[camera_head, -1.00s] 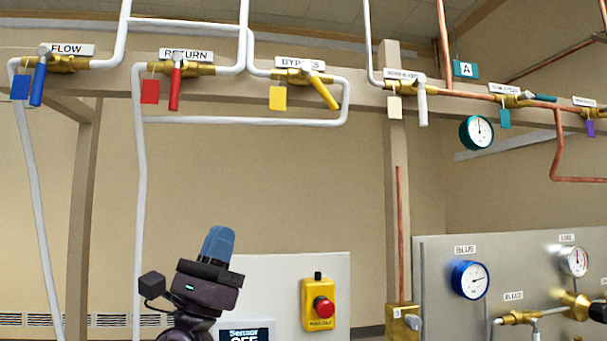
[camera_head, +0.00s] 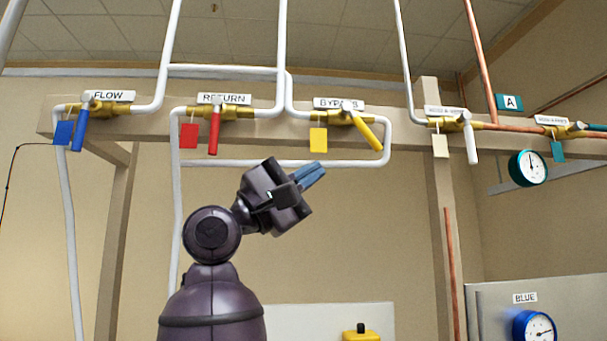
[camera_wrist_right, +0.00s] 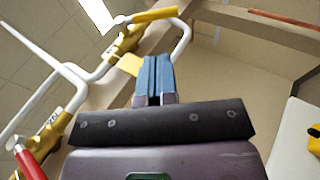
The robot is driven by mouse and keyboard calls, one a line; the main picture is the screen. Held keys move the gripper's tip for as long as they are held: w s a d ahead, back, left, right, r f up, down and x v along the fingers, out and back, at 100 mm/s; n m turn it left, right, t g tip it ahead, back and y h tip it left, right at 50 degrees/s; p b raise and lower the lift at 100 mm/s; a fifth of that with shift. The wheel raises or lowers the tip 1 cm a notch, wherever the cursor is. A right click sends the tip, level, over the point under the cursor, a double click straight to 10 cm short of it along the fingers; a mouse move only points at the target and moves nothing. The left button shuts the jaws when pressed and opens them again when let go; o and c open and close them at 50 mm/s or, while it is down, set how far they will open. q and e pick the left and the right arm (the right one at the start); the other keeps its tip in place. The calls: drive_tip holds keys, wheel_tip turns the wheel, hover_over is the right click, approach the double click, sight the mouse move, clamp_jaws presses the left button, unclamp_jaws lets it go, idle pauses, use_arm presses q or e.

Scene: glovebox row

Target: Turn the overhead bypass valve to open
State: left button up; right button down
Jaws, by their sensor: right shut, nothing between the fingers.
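The bypass valve (camera_head: 343,117) is a brass body with a yellow lever (camera_head: 367,131), under a sign reading BYPASS (camera_head: 338,103). The lever slants down to the right from its pivot. A yellow tag (camera_head: 318,141) hangs at the valve's left. My right gripper (camera_head: 311,174) is below and left of the lever, apart from it, with its blue fingers together and empty, pointing up and right. In the right wrist view the fingers (camera_wrist_right: 154,78) point toward the yellow lever (camera_wrist_right: 154,15) and the brass valve (camera_wrist_right: 123,42). My left gripper is not in view.
The return valve with a red lever (camera_head: 214,131) and the flow valve with a blue lever (camera_head: 79,130) are to the left. A white-lever valve (camera_head: 469,140) is to the right. A white pipe (camera_head: 285,163) runs below the bypass valve. A teal gauge (camera_head: 528,168) hangs farther right.

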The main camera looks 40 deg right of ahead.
sight(367, 139)
drive_tip(key=p+x, duration=0.2)
drive_tip(key=x, duration=0.6)
drive_tip(key=shift+s+d+r+p, duration=0.1)
drive_tip(key=shift+d+r+p, duration=0.15)
drive_tip(key=shift+p, duration=0.1)
drive_tip(key=shift+s+d+r, duration=0.15)
drive_tip(key=shift+d+r, duration=0.2)
drive_tip(key=shift+d, duration=0.3)
drive_tip(key=shift+f, duration=0.1)
